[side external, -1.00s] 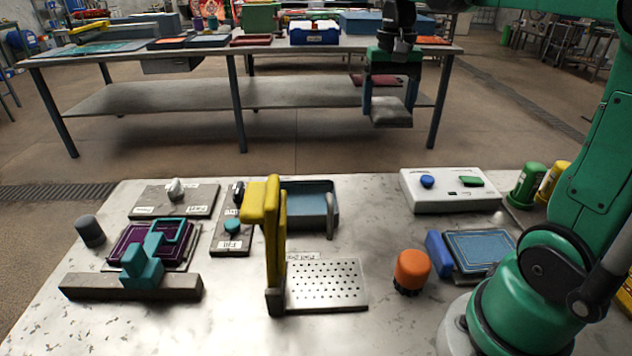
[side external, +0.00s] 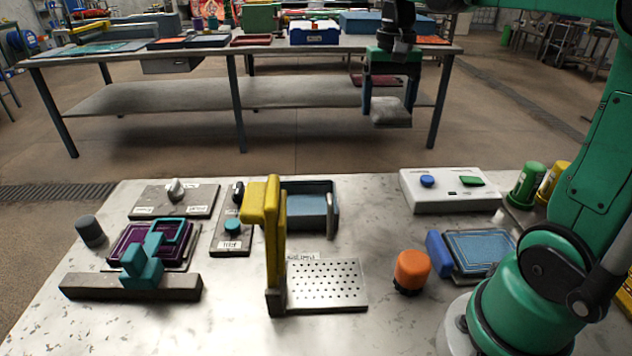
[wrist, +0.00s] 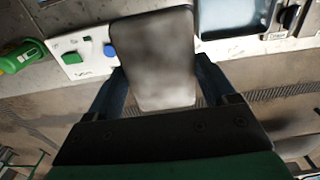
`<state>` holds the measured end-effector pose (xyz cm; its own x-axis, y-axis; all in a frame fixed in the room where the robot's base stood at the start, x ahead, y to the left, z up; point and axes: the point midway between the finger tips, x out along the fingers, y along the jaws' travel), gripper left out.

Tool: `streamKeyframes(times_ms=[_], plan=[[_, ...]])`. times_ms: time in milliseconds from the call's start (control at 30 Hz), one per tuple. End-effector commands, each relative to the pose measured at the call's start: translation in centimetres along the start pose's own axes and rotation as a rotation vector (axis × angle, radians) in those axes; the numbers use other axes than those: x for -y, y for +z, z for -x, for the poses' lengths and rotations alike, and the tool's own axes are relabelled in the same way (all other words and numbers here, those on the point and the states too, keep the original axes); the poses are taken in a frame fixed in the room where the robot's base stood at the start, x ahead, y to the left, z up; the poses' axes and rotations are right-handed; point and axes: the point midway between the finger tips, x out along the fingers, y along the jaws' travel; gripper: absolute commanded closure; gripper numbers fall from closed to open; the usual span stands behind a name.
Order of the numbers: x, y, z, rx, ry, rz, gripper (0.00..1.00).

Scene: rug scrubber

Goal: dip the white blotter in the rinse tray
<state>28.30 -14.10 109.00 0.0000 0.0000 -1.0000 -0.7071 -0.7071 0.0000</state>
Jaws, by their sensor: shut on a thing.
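My gripper (side external: 390,98) hangs high above the far edge of the bench, right of the rinse tray in the side view. It is shut on the white blotter (side external: 391,112), a flat off-white block with grey smudges. The blotter (wrist: 155,60) fills the space between the fingers in the wrist view. The blue-grey rinse tray, apparently the open basin (side external: 312,200), sits at the back middle of the bench behind a yellow lever post. Its pale blue inside (wrist: 228,15) also shows at the top of the wrist view, apart from the blotter. Its label is not readable.
A yellow lever post (side external: 275,245) stands in front of the tray, beside a perforated plate (side external: 325,285). A white button box (side external: 450,192) lies right of the tray. An orange knob (side external: 411,270) and blue pad (side external: 480,250) are nearer. Bare bench lies between tray and box.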

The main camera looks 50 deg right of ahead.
Motion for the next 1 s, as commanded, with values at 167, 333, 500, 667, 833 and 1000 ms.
streamKeyframes(times_ms=[167,333,500,667,833,1000], plan=[[2.7,-0.8,-1.7,0.000,0.000,0.007,0.69],[8.3,-1.4,-5.7,0.000,0.000,0.010,0.69],[12.9,-0.7,-9.3,-0.001,0.000,0.007,0.69],[14.8,0.0,-11.2,-0.001,0.000,0.002,0.69],[15.1,0.1,-12.5,-0.001,0.000,0.000,0.69],[15.0,0.1,-14.6,-0.001,0.000,0.000,0.69]])
